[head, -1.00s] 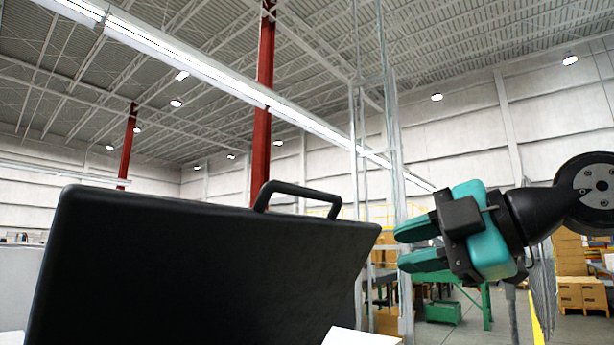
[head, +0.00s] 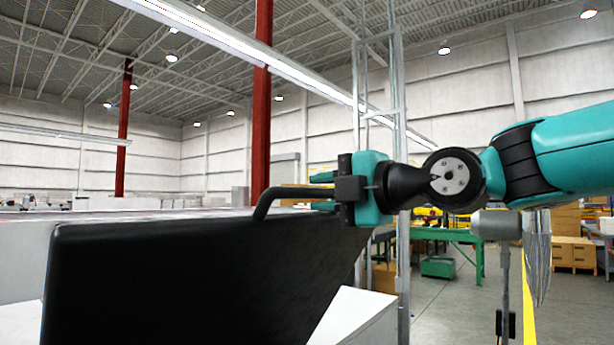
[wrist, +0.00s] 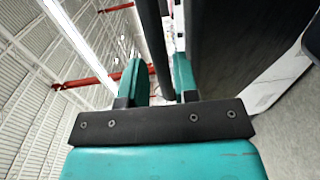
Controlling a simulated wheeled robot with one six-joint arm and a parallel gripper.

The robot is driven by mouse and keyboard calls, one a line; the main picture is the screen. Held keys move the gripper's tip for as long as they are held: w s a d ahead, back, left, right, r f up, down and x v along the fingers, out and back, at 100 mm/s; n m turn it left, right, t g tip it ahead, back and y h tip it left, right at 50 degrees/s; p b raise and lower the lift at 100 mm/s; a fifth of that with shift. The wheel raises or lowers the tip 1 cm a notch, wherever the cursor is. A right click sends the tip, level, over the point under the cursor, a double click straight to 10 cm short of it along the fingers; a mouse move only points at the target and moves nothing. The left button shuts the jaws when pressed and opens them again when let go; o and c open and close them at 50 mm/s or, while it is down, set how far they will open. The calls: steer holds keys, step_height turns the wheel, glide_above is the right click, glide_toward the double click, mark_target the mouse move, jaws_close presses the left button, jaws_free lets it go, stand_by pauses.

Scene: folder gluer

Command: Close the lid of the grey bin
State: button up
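The bin's black lid (head: 190,280) stands raised and tilted in the head view, with a black bar handle (head: 290,192) on its top edge. A pale body part (head: 365,315), probably of the bin, shows below right of the lid; the rest is hidden. My gripper (head: 320,191) is at the right end of the handle, fingers pointing left. In the wrist view, the handle bar (wrist: 154,45) runs between my two teal fingers (wrist: 160,80), which stand apart with gaps visible. The dark lid (wrist: 235,45) lies beside the right finger. I see no firm grip on the bar.
A metal lattice post (head: 400,130) and a red column (head: 262,110) stand behind. A green table (head: 450,236) and cardboard boxes (head: 572,240) are at the right rear. Open floor with a yellow line (head: 530,290) lies at the right.

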mark_target(313, 194)
steer(key=shift+p+x, duration=0.5)
steer(key=shift+x, duration=1.15)
jaws_close()
